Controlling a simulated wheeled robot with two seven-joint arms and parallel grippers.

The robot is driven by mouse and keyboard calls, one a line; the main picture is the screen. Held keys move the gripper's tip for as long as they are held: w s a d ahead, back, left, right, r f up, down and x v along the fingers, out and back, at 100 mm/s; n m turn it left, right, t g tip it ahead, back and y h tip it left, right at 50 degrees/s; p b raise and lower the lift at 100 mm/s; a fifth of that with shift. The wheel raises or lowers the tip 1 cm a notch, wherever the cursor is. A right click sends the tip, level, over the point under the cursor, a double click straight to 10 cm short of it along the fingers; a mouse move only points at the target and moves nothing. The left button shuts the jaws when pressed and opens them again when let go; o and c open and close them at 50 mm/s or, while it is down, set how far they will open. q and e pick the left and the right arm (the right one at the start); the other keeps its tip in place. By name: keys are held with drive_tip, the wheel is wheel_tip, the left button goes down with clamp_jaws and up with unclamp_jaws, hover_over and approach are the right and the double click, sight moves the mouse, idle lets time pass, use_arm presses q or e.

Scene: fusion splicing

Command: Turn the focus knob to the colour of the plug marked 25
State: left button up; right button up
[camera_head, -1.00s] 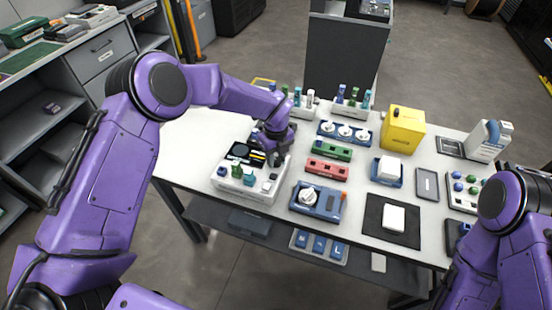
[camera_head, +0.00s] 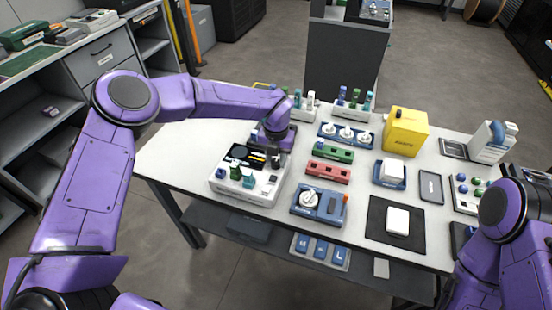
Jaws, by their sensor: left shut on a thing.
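The white splicer (camera_head: 262,197) with a dark screen (camera_head: 240,153) stands at the table's left front. Small blue and green pieces stick up from its front. My left gripper (camera_head: 275,158) points down over the splicer's right rear part, right of the screen. It is shut on what looks like the focus knob, which the fingers mostly hide. The knob's pointer and colour marks cannot be made out. Coloured plugs stand in two white holders (camera_head: 305,114) (camera_head: 352,115) at the back; their numbers are too small to read. My right arm shows at the right edge, its gripper out of view.
Right of the splicer are a blue device with a white knob (camera_head: 317,207), a red block (camera_head: 328,172) and a green block (camera_head: 333,154). A yellow box (camera_head: 405,132) stands behind. A black mat (camera_head: 377,216) with a white piece lies front right.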

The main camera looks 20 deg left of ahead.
sight(275, 162)
use_arm(q)
drive_tip(key=shift+m, duration=0.5)
drive_tip(key=o, duration=1)
drive_tip(key=shift+o, duration=0.2)
wheel_tip(275, 162, up, 10)
drive_tip(key=b, duration=0.2)
drive_tip(key=shift+r, duration=0.25)
drive_tip(key=shift+s+a+f, duration=0.1)
drive_tip(key=shift+a, duration=0.05)
